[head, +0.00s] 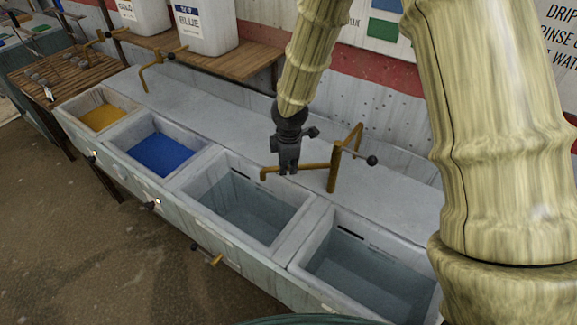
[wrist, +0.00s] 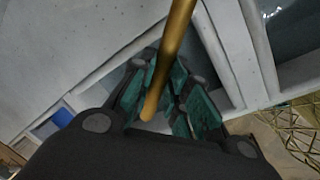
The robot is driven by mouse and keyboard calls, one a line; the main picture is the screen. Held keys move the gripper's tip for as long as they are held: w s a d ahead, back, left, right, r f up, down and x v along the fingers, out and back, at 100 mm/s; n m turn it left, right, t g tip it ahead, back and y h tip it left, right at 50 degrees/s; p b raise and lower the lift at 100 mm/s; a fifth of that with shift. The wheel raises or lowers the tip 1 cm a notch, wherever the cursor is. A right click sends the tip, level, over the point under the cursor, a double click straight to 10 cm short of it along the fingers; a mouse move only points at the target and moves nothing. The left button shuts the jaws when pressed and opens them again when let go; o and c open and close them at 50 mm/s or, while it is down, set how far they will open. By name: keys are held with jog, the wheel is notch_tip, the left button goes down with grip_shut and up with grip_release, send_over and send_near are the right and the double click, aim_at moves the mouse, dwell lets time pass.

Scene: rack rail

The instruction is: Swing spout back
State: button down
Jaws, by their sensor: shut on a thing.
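The brass spout (head: 311,166) reaches left from its upright brass post (head: 332,175), and its downturned end sits near the back rim of the third basin (head: 237,205). My dark gripper (head: 288,171) comes down from above onto the spout between the post and its end. In the wrist view the spout (wrist: 172,50) runs between the teal fingers of my gripper (wrist: 166,88), which are closed around it. The fingers hide part of the spout. A bent brass arm (head: 355,137) and a dark knob (head: 372,160) show beside the post.
Basins with yellow (head: 102,117) and blue (head: 158,153) liquid lie left, and a fourth basin (head: 365,270) lies right. A second brass spout (head: 146,78) stands at the back left. White jugs (head: 207,25) stand on a wooden shelf (head: 243,60) behind.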

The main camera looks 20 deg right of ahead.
jog(key=w+d+m+h+p, duration=0.1)
jog(key=w+d+m, duration=0.3)
jog(key=w+m, duration=0.3)
jog(key=shift+w+d+m+g, duration=0.3)
jog(key=shift+w+g, duration=0.1)
jog(key=shift+w, duration=0.2)
jog(key=c, duration=1.4)
grip_release()
jog(key=shift+o, duration=0.2)
jog(key=shift+r, duration=0.1)
notch_tip(320, 180, up, 12)
jog(key=s+a, duration=0.1)
jog(key=shift+s+a+f, duration=0.2)
jog(key=shift+s+a, duration=0.05)
jog(key=shift+a, duration=0.15)
